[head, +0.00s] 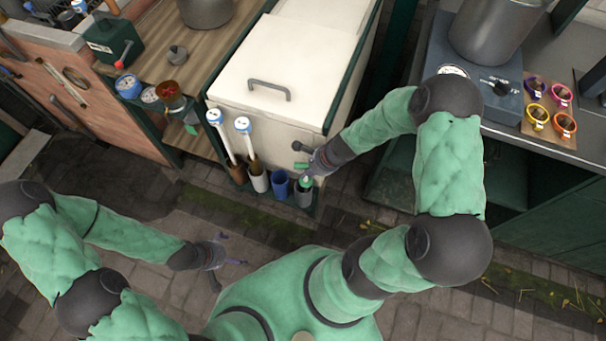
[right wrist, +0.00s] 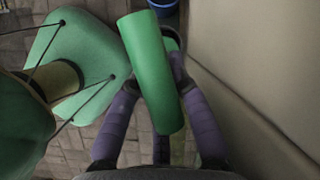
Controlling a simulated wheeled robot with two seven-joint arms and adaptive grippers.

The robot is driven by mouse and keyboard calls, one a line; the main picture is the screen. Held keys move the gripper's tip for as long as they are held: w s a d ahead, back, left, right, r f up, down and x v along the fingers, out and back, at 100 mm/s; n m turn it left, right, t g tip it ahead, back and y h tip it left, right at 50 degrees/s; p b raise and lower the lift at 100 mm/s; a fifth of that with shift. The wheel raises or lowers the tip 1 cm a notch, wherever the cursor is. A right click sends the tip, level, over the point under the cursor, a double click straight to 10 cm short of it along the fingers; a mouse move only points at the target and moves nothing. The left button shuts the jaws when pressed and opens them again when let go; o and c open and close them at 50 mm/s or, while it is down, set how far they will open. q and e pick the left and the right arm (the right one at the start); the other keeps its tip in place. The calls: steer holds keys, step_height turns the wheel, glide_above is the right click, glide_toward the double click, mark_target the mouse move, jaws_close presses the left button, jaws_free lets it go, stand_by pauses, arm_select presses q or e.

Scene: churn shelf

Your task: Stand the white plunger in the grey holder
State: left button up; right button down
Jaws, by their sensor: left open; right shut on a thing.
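My right gripper (head: 312,168) is shut on the green grip of the white plunger (head: 306,180), above the grey holder (head: 303,197) at the right end of the holder row. The green grip (right wrist: 152,75) lies tilted between the purple fingers of my right gripper (right wrist: 160,110) in the right wrist view. The plunger's lower part is small and mostly hidden; I cannot tell how deep it is in the holder. My left gripper (head: 232,256) is open and empty, low over the paving at the left.
A blue holder (head: 280,183) stands just left of the grey one. White and brown holders further left carry two white, blue-topped tools (head: 227,140). The white chest (head: 285,75) rises close behind. A dark counter (head: 540,140) stands at right.

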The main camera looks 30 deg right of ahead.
arm_select(q)
steer(key=shift+a, duration=0.25)
arm_select(e)
steer(key=shift+a, duration=0.4)
arm_select(q)
steer(key=shift+w+a+f, duration=0.1)
steer(key=shift+a+f, duration=0.05)
steer(key=shift+f, duration=0.05)
arm_select(e)
steer(key=shift+a+f, duration=0.2)
steer(key=shift+f, duration=0.05)
steer(key=c, duration=0.6)
jaws_free()
steer(key=shift+o, duration=0.2)
arm_select(q)
steer(key=shift+r, duration=0.15)
arm_select(e)
steer(key=shift+r, duration=0.15)
arm_select(q)
step_height(320, 180, up, 6)
steer(key=p, duration=0.6)
steer(key=shift+r, duration=0.25)
arm_select(e)
steer(key=v, duration=0.9)
stand_by(0.4)
